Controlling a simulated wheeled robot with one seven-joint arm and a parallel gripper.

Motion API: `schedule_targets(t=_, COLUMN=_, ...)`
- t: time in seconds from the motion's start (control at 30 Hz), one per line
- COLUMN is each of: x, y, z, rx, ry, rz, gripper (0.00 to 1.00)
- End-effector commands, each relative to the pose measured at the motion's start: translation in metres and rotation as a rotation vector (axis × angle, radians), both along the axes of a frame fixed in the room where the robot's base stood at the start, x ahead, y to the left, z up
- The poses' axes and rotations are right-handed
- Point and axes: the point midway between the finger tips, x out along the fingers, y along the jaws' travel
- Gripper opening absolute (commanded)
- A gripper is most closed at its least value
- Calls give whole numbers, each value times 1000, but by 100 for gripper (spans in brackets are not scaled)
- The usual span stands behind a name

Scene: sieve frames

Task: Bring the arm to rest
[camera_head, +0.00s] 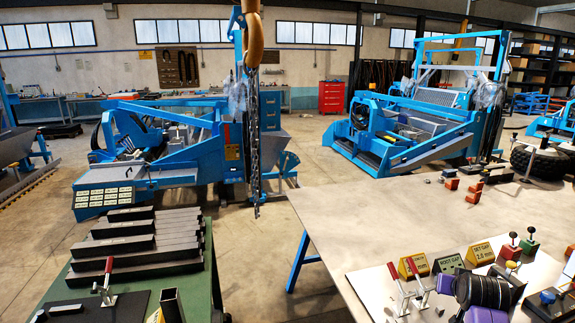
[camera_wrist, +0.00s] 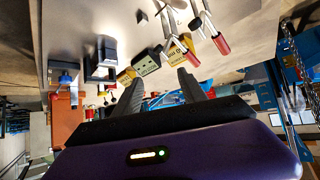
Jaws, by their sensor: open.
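My gripper (camera_wrist: 160,88) is open in the wrist view, its two dark fingers spread apart with nothing held between them. The purple and black end of my arm shows at the lower right of the head view, over the near right part of the pale table (camera_head: 370,222). Its fingertips cannot be made out there. In the wrist view, small signs and red-handled clamps appear beyond the fingers; I see no clear contact with them.
Red-handled clamps (camera_head: 396,287), a yellow sign (camera_head: 481,252) and a dark ROOT GAP sign (camera_head: 448,264) stand close to my arm. Red blocks (camera_head: 452,184) lie farther back. A chain (camera_head: 254,150) hangs left of the table. Steel bars (camera_head: 130,245) lie on a green bench. The table's middle is clear.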

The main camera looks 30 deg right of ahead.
Motion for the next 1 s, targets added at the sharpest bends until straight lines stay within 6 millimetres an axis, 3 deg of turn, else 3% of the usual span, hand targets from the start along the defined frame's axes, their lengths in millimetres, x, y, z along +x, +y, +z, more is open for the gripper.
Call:
schedule_targets(t=0.27, x=-3, y=106, z=-8, rx=-248, ry=-180, rz=181, gripper=49)
schedule_targets(t=0.47, x=-27, y=194, z=-3, rx=-352, ry=-302, rz=312, gripper=49)
schedule_targets(t=0.7, x=-77, y=295, z=14, rx=-410, ry=-431, rz=461, gripper=49)
schedule_targets(t=1.0, x=-160, y=397, z=45, rx=-391, ry=-541, rz=626, gripper=49)
